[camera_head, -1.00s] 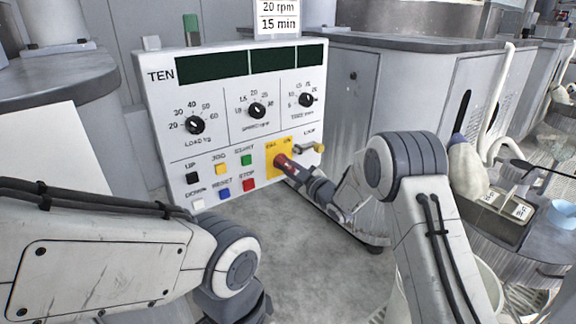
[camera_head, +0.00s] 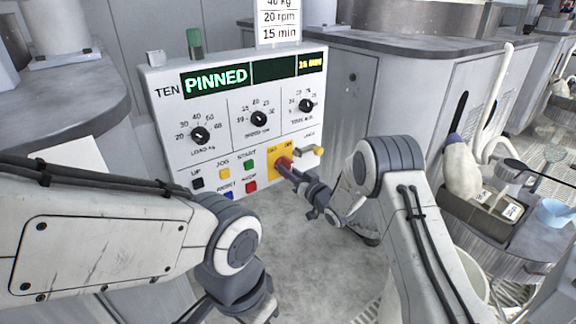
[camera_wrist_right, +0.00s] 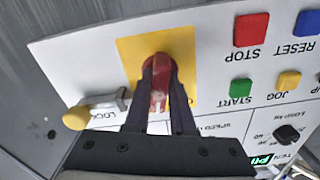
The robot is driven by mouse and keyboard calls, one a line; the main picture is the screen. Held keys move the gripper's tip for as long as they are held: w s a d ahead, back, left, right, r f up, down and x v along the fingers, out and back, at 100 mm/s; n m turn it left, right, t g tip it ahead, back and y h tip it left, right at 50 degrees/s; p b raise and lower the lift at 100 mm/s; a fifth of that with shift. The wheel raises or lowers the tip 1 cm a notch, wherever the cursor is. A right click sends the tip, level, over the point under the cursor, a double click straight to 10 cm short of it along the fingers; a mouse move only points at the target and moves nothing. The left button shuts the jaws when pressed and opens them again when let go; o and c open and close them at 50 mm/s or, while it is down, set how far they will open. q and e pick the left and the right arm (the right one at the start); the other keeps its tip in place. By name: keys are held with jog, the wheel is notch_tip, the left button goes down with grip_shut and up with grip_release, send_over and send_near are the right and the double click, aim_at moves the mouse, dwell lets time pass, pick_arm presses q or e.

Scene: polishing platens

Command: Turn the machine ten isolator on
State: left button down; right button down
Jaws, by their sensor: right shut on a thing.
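The machine ten panel (camera_head: 172,123) is a white box marked TEN. Its left display (camera_head: 217,79) is lit and reads PINNED, and the right display (camera_head: 311,63) shows small yellow text. The red isolator handle (camera_head: 283,163) sits on a yellow plate (camera_head: 272,153) at the panel's lower right. In the right wrist view the red handle (camera_wrist_right: 160,82) stands between the dark fingers of my right gripper (camera_wrist_right: 159,88), which is shut on it. My right gripper (camera_head: 292,172) reaches the handle from the right. My left arm shows at lower left; its fingertips are not in view.
A yellow-tipped lock lever (camera_head: 318,151) is beside the isolator, also in the right wrist view (camera_wrist_right: 76,118). START (camera_head: 246,165) and STOP (camera_head: 250,187) buttons are left of it. A green lamp (camera_head: 194,42) tops the panel. A tray (camera_head: 490,215) is at right.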

jog(key=m+p, duration=0.1)
jog(key=m, duration=0.2)
jog(key=shift+s+p, duration=0.1)
jog(key=shift+p, duration=0.3)
jog(key=shift+m+p, duration=0.55)
jog(key=shift+m, duration=0.85)
jog(key=c, duration=0.8)
grip_release()
jog(key=shift+o, duration=0.2)
jog(key=p+v, duration=0.2)
jog(key=v, duration=0.8)
jog(key=shift+s, duration=0.2)
